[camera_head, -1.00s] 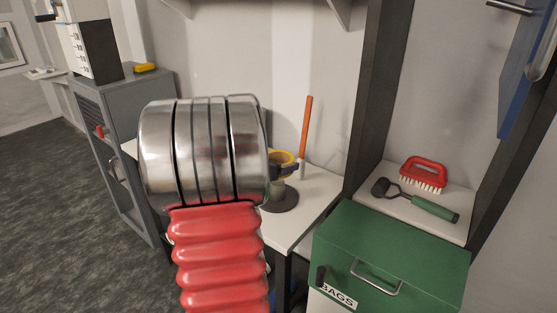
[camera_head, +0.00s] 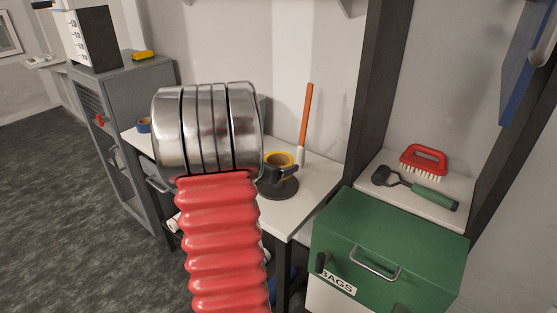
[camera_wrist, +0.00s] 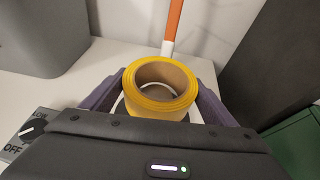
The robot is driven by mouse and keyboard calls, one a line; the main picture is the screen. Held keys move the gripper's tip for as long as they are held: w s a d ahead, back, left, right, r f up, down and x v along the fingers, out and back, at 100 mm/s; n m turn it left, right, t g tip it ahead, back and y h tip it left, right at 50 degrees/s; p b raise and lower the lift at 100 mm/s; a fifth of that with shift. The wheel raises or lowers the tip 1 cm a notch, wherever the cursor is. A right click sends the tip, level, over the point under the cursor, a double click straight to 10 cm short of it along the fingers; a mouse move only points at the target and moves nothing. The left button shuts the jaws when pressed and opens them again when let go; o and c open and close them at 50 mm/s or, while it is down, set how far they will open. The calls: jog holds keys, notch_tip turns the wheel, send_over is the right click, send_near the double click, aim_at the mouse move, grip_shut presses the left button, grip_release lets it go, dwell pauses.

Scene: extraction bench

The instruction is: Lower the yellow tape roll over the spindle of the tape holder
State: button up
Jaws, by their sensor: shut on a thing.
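The yellow tape roll (camera_head: 283,157) is above the dark round base of the tape holder (camera_head: 285,191) on the white bench. My gripper (camera_wrist: 158,97) is shut on the roll, with a purple finger on each side of it. In the wrist view the roll (camera_wrist: 160,106) shows its brown cardboard core and open hole, facing up. In the head view my metal and red arm covers part of the gripper. I cannot make out the spindle, so I cannot tell whether the roll is around it or just above it.
A tool with an orange handle (camera_head: 306,113) stands upright close behind the roll. A green bags box (camera_head: 388,235), a red brush (camera_head: 424,162) and a green-handled tool (camera_head: 434,195) are at the right.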

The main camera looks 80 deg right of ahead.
jog(key=shift+f, duration=0.2)
jog(key=o, duration=1.2)
jog(key=shift+c, duration=0.2)
notch_tip(320, 180, up, 9)
jog(key=shift+w, duration=0.15)
dwell(1.2)
jog(key=shift+m, duration=0.3)
dwell(0.8)
